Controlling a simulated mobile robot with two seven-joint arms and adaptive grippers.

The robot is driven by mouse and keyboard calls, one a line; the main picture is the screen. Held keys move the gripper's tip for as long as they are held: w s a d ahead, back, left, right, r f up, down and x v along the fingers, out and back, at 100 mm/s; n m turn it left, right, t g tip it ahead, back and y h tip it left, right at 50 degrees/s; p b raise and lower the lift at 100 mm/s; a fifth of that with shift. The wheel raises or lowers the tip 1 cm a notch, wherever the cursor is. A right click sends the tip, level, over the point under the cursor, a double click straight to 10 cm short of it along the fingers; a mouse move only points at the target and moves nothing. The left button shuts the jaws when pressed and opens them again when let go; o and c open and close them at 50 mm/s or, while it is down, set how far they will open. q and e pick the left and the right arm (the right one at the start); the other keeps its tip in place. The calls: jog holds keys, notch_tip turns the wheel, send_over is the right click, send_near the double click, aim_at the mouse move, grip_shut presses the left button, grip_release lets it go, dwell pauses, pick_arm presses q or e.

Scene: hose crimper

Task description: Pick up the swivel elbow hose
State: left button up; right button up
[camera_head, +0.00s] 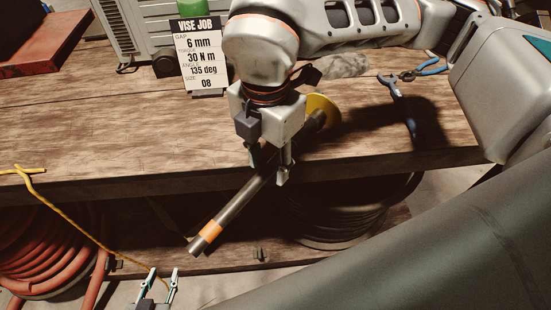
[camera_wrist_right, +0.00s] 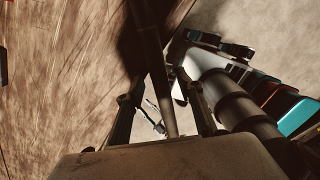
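A dark grey tube with an orange band near its lower end (camera_head: 228,212), apparently the swivel elbow hose, slants across the front table edge in the head view. Its banded end hangs past the edge. A yellow disc (camera_head: 322,106) shows near its upper end. My right gripper (camera_head: 270,175) points down with its fingers either side of the tube. The right wrist view also shows the tube (camera_wrist_right: 156,75) between the two fingers; whether they press on it is unclear.
A wooden table (camera_head: 100,130) holds a "VISE JOB" card (camera_head: 201,57), blue-handled pliers (camera_head: 403,105) and a grey machine (camera_head: 145,30) at the back. Below are a red hose coil (camera_head: 40,250) and a dark coil (camera_head: 345,220). A yellow cord (camera_head: 75,225) hangs at left.

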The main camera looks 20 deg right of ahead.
grip_shut()
jog(key=shift+r, duration=0.1)
